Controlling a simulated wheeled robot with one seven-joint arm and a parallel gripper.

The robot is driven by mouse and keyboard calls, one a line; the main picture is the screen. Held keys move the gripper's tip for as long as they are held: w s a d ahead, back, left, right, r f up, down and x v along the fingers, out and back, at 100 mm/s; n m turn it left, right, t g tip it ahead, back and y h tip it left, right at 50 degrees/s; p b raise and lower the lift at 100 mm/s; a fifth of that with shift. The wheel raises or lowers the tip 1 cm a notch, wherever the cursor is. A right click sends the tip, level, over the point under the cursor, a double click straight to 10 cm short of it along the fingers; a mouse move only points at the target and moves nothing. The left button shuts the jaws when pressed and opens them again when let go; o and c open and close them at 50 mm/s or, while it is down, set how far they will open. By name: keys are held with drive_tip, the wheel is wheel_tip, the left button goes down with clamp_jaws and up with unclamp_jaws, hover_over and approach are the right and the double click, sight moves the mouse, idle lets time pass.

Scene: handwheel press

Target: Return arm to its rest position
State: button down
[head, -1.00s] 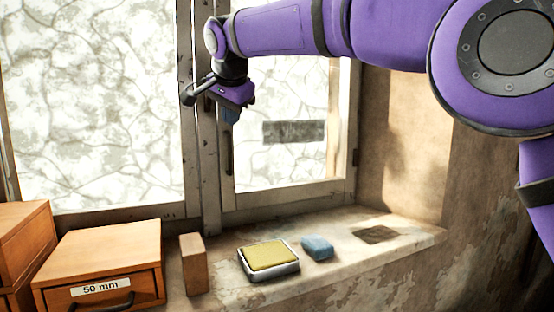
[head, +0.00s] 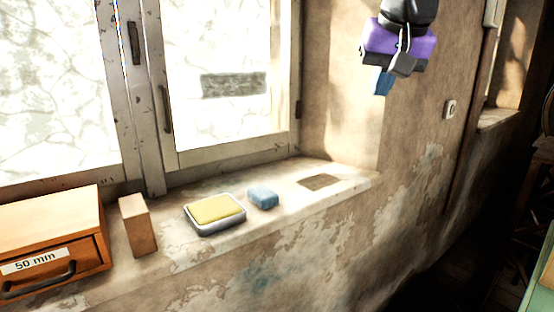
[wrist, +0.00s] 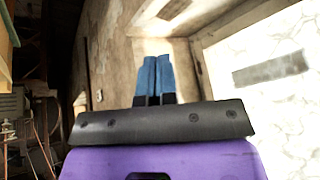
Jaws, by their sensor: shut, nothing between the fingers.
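My gripper (head: 383,82) hangs at the upper right of the head view, in front of the wall right of the window and well above the sill. It is purple and dark grey with blue fingers. In the wrist view its two blue fingers (wrist: 159,80) lie side by side, closed together with nothing between them. The fingers touch nothing. Most of my arm is outside the head view.
The window (head: 230,80) is left of my gripper. A wall switch (head: 450,108) is right.

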drive_tip(key=s+d+f, duration=0.6)
drive_tip(key=s+f, duration=0.1)
drive_tip(key=s, duration=0.2)
drive_tip(key=s+d+f+n, duration=0.1)
drive_tip(key=s+d+f, duration=0.6)
drive_tip(key=s, duration=0.3)
drive_tip(key=shift+f+g, duration=0.3)
drive_tip(key=shift+f, duration=0.3)
